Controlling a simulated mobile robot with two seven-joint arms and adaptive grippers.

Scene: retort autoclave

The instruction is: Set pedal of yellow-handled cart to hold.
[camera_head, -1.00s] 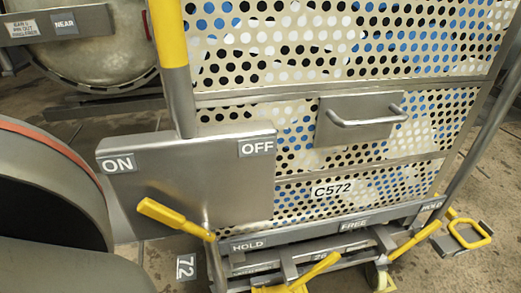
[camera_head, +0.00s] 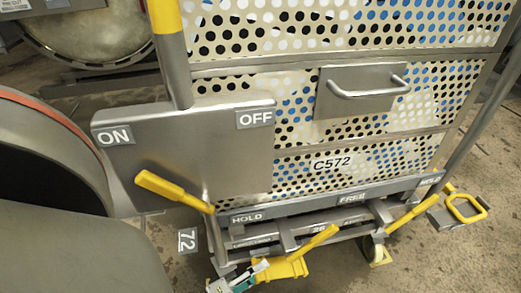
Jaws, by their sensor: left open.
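The perforated cart, marked C572, has a grey post with a yellow handle section (camera_head: 166,17) at upper left. Along its lower rail (camera_head: 300,209) are labels HOLD at left, FREE in the middle and HOLD at right. Yellow-tipped levers show below the rail: one in the middle (camera_head: 320,240) and one at right (camera_head: 411,215). Another yellow-tipped lever (camera_head: 160,186) sticks out at the left. I cannot tell which is the pedal or its setting. My left gripper (camera_head: 240,277) is open at the bottom edge, beside a yellow block (camera_head: 287,268); contact is unclear. My right gripper is out of view.
A grey panel (camera_head: 200,150) marked ON and OFF stands left of the cart's lower part. A dark round opening with a red-brown rim (camera_head: 50,112) is at far left. A yellow loop (camera_head: 467,208) lies at right above bare floor.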

